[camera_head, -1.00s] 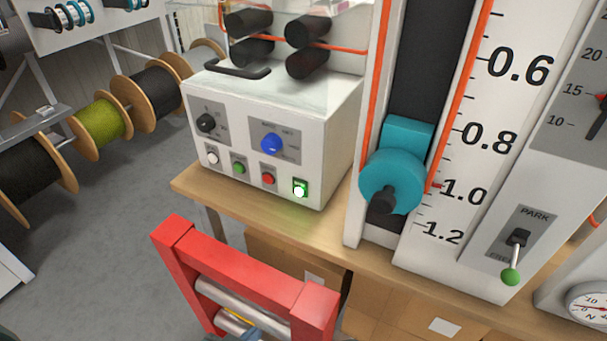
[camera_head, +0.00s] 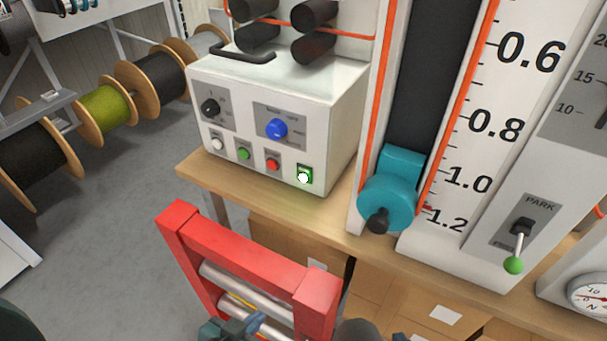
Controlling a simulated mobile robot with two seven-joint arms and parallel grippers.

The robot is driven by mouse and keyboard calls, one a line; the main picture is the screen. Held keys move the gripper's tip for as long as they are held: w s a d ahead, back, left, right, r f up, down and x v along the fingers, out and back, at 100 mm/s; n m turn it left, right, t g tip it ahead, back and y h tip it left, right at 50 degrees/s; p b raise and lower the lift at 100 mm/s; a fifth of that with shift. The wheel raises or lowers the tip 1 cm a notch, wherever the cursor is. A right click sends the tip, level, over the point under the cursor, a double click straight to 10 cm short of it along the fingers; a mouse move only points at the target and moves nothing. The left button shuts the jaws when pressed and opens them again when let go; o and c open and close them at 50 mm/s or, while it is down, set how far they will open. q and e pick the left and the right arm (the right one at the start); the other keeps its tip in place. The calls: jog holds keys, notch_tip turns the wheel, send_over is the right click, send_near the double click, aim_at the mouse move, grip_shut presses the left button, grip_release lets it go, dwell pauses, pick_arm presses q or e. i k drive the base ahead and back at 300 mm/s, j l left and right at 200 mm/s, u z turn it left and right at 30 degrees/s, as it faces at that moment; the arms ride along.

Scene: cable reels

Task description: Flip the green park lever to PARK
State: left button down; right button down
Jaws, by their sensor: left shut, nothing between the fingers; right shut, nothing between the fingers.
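The park lever (camera_head: 519,246) has a green ball tip and sits on a grey plate at the lower right of the tall white gauge panel. PARK is printed at the top of the plate. The lever points down, away from that word, with its green ball (camera_head: 513,265) at the lower end. My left gripper (camera_head: 240,327) shows in part at the bottom edge, over the red frame, shut and empty. My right gripper (camera_head: 362,331) is a dark shape cut off by the bottom edge, shut and empty. Both are well apart from the lever.
A red roller frame (camera_head: 240,251) stands in front of the wooden bench (camera_head: 280,207). A white control box (camera_head: 340,115) with knobs and buttons sits on the bench. A teal slider (camera_head: 387,200) is on the scale. A round dial (camera_head: 590,297) is right of the lever.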

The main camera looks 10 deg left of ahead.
aim_at(512, 266)
jog(key=z, duration=1.2)
